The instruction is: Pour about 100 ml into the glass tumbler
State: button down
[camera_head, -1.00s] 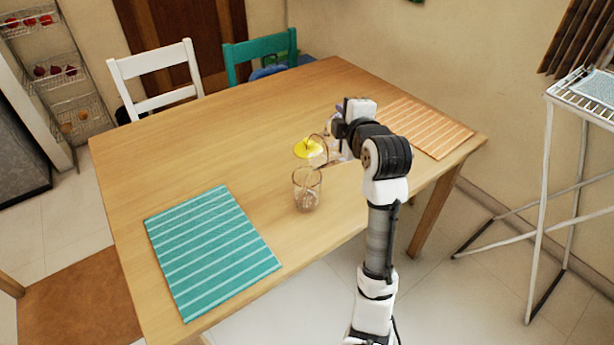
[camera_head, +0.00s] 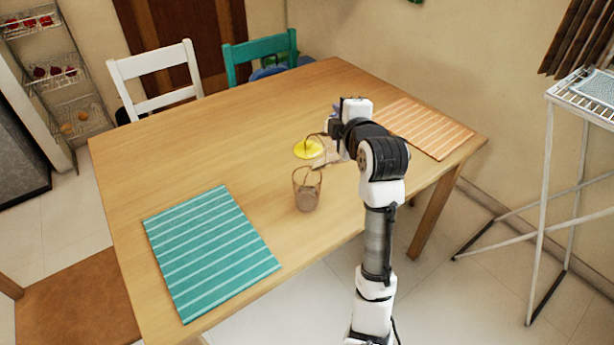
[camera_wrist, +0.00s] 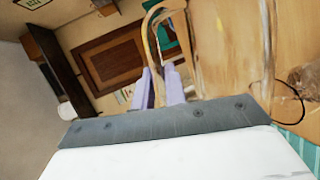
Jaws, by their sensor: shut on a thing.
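The glass tumbler (camera_head: 307,193) stands upright on the table, with brownish contents in its lower part. In the head view the waterpot (camera_head: 326,158) is tilted behind the tumbler, partly hidden by my arm. Its low end is close to the tumbler's rim; I cannot tell whether they touch. No clear stream shows.
A teal striped placemat (camera_head: 210,250) lies at the front left of the table (camera_head: 250,110), an orange one (camera_head: 430,128) at the right. White (camera_head: 155,65) and green (camera_head: 260,47) chairs stand behind.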

jog(key=shift+r, duration=0.1)
jog(key=d+p, duration=0.1)
jog(key=w+d+m+p, duration=0.1)
jog(key=w+d+p, duration=0.1)
jog(key=shift+f+g+p, duration=0.3)
jog(key=shift+p, duration=0.1)
jog(key=shift+w+d+f+m+g+y, duration=0.15)
jog(key=shift+d+f+m+y, duration=0.1)
jog(key=shift+f, duration=0.15)
jog(key=shift+w+d+f+m+g+y, duration=0.15)
jog(key=shift+f+m, duration=0.1)
jog(key=shift+f, duration=0.15)
jog(key=shift+w+d+f+m+y, duration=0.15)
jog(key=shift+d+f+m+y, duration=0.15)
jog(key=shift+f+m, duration=0.3)
jog(key=shift+f+g, duration=0.1)
jog(key=shift+g, duration=0.2)
